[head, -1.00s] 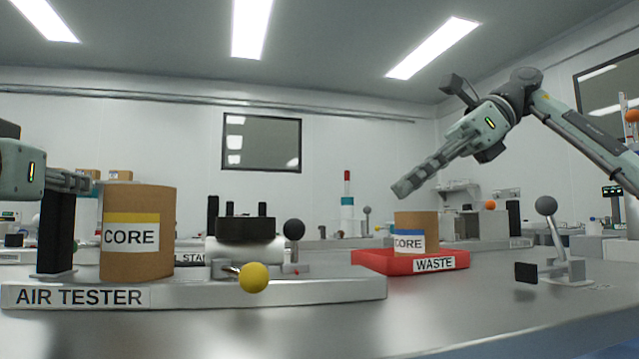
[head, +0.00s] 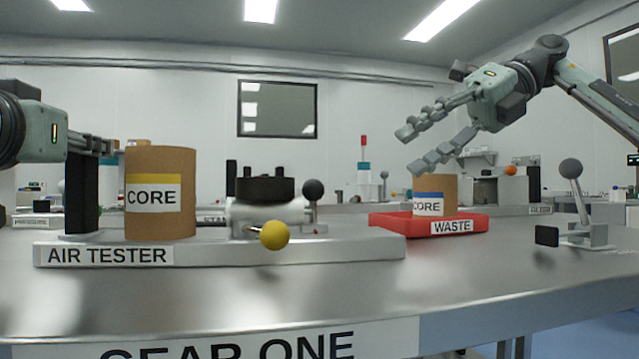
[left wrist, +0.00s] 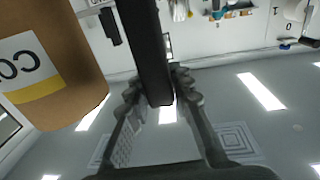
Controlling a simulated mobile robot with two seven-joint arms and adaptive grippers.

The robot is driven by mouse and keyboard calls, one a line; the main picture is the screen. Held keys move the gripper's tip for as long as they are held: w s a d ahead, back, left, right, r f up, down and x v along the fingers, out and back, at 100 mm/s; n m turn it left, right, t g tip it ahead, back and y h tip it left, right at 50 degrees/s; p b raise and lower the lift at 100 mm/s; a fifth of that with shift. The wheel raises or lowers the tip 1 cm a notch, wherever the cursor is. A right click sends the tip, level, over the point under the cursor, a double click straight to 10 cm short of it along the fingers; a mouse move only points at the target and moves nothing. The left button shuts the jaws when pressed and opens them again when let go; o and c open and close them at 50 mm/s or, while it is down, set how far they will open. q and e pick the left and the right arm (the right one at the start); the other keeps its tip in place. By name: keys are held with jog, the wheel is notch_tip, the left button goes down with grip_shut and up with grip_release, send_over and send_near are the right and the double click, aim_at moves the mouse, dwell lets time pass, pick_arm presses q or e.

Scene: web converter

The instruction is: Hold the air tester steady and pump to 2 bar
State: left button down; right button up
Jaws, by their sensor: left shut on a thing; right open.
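The air tester (head: 330,252) is a long grey base at the left, carrying a black upright post (head: 82,195), a cardboard core (head: 160,220) with a yellow band, and a silver cylinder with a black top (head: 262,190). A lever with a yellow ball (head: 274,235) points towards me, and a black ball (head: 313,189) stands behind it. My left gripper (head: 105,146) is shut on the post, which also shows between its fingers in the left wrist view (left wrist: 147,50). My right gripper (head: 412,150) is open and empty, above the waste tray. I see no pressure reading.
A red waste tray (head: 385,222) holds a blue-banded core (head: 437,189), close below my right fingers. A grey-ball lever (head: 570,170) with a black pad stands at the right. The metal table front (head: 300,285) is clear.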

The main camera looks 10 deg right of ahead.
aim_at(322, 185)
jog(key=w+a+f+m, duration=0.1)
jog(key=a+m, duration=0.3)
jog(key=m, duration=0.5)
jog(key=w+a+f+m+y, duration=0.1)
jog(key=a+f+m, duration=0.1)
jog(key=a+m, duration=0.3)
jog(key=w+a+f+m+y, duration=0.1)
jog(key=a+m, duration=0.3)
jog(key=m, duration=0.9)
jog(key=shift+w+a+f+m, duration=0.15)
jog(key=shift+f+m, duration=0.05)
jog(key=shift+f, duration=0.2)
jog(key=shift+w+a+f+m, duration=0.15)
jog(key=shift+f+m, duration=0.05)
jog(key=shift+f, duration=0.15)
jog(key=shift+c, duration=0.6)
grip_shut()
